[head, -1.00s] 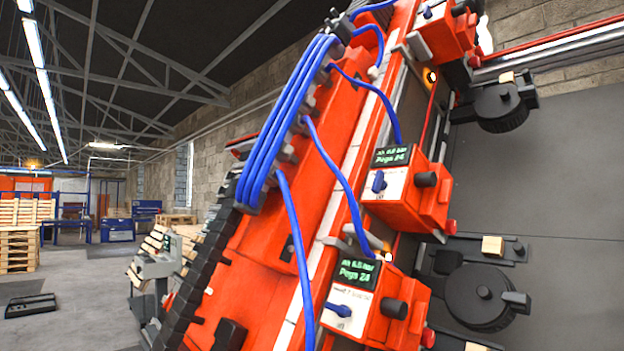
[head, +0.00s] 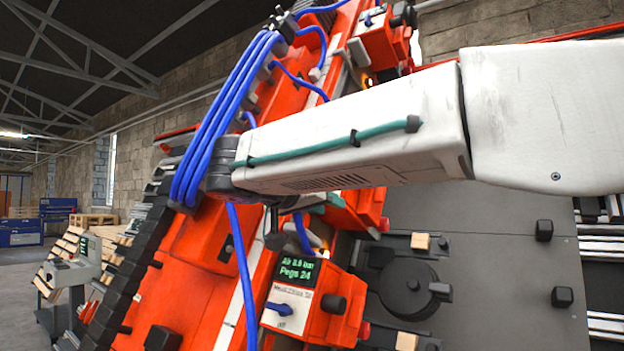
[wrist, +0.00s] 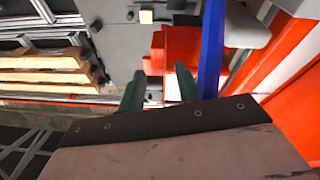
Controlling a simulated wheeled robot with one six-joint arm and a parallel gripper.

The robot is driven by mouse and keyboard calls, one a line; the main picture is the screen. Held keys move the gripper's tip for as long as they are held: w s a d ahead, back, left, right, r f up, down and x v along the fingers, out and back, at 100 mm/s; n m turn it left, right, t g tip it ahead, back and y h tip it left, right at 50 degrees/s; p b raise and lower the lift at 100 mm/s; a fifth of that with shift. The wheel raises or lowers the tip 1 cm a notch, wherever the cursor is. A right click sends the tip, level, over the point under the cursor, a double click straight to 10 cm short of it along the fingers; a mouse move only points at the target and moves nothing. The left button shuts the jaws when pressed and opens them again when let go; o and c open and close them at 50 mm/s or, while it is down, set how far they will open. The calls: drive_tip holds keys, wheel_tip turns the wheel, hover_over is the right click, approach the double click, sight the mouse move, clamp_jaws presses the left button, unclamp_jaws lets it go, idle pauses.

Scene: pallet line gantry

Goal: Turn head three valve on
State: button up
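Red valve heads run along the tilted red gantry (head: 190,265). The nearest head (head: 317,318) has a green-lit screen reading "Pegs 24" and a blue valve lever (head: 280,308) on its white panel. A second head (head: 372,207) is mostly hidden behind my arm, its panel and lever out of sight. A far head (head: 384,45) is at the top. I cannot read which is head three. In the wrist view my gripper (wrist: 160,88) has two green fingers apart with nothing visible between them, pointing toward a red housing (wrist: 178,55). No lever shows there.
Blue hoses (head: 240,275) hang in front of the gantry; one (wrist: 211,55) passes close to the right finger in the wrist view. A grey plate with a round black unit (head: 408,290) lies to the right. A control stand (head: 75,275) and stacked pallets are at left.

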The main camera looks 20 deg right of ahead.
drive_tip(key=w+a+r+m+t+h, duration=0.2)
drive_tip(key=w+a+r, duration=0.1)
drive_tip(key=a+r, duration=0.3)
drive_tip(key=x, duration=0.8)
drive_tip(key=shift+f, duration=0.2)
clamp_jaws()
